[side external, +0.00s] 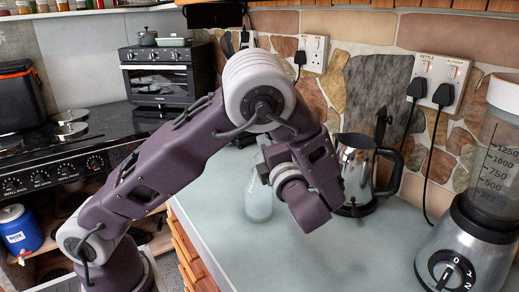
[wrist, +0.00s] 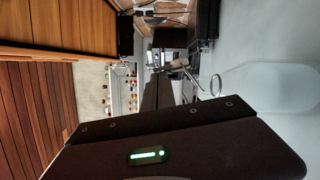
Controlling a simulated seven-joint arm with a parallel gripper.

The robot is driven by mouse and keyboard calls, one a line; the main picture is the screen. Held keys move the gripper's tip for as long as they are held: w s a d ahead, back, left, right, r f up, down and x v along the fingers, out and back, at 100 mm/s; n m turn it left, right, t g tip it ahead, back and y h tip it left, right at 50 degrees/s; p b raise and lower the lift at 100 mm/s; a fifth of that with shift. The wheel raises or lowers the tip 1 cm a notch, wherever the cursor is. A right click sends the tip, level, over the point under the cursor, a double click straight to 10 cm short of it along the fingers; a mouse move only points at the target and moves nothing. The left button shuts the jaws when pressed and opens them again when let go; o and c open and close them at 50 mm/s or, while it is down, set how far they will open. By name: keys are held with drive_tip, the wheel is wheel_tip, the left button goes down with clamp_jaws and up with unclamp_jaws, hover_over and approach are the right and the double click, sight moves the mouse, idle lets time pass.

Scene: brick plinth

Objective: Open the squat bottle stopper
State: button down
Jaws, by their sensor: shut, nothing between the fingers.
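The squat bottle (side external: 259,205) is pale, translucent glass and stands upright on the grey-green worktop in the side view, partly hidden behind my arm. In the wrist view, turned sideways, a faint clear outline of what looks like the bottle (wrist: 270,95) lies at the right, with a thin ring (wrist: 216,86) at its left end. I cannot tell whether that ring belongs to the stopper. My gripper (side external: 309,212) hangs just right of the bottle in the side view. Its fingers cannot be made out, and nothing shows held in it. Its dark body with a green light fills the lower wrist view.
A shiny metal kettle (side external: 357,172) stands close behind my gripper to the right. A blender (side external: 478,235) is at the right front. Plugs and cords hang along the stone wall. A stove (side external: 60,165) is at the left. The front middle worktop is clear.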

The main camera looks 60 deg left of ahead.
drive_tip(key=shift+w+d+r+m+h, duration=0.1)
drive_tip(key=shift+w+m+h, duration=0.15)
drive_tip(key=shift+w+m, duration=0.75)
drive_tip(key=shift+w+r+m+h, duration=0.1)
drive_tip(key=shift+w+m+h, duration=0.15)
drive_tip(key=shift+w+m, duration=0.75)
drive_tip(key=shift+s+f, duration=0.1)
drive_tip(key=shift+d, duration=0.1)
